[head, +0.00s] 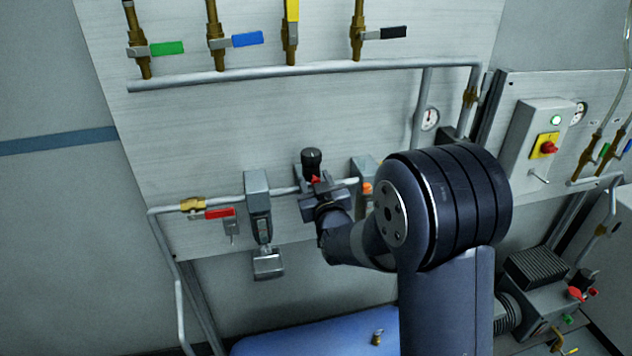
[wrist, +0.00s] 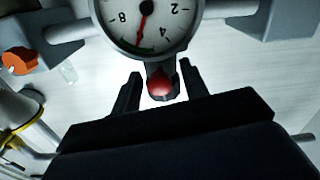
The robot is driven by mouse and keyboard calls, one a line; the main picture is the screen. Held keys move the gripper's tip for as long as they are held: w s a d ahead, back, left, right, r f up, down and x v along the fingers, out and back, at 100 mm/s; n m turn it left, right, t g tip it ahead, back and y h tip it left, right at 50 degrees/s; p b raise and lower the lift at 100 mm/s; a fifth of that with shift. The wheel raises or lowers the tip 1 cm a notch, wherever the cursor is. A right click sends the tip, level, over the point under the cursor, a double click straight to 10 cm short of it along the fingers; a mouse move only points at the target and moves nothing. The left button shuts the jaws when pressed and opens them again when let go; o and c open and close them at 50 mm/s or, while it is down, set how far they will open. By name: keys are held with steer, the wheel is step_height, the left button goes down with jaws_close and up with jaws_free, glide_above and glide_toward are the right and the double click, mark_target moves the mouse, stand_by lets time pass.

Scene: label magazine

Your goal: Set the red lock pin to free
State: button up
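The red lock pin (wrist: 162,84) shows in the wrist view as a rounded red end on a dark mount, just below a round gauge (wrist: 145,18). In the head view a small red spot, the red pin (head: 316,180), sits under the black knob (head: 312,160) on the lower pipe. My gripper (wrist: 160,86) is open, with one black finger on each side of the pin. A gap shows between the pin and each finger. In the head view my gripper (head: 318,188) is at the knob fitting and partly hides it.
An orange knob (wrist: 20,61) is left of the gripper in the wrist view. In the head view, a grey block (head: 258,190) and a red-handled valve (head: 213,214) are on the pipe to the left. Another grey fitting (head: 362,166) is close on the right.

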jaws_close()
stand_by(0.3)
steer(key=b+v, duration=0.2)
steer(key=shift+b, duration=0.4)
steer(key=shift+o, duration=0.3)
jaws_free()
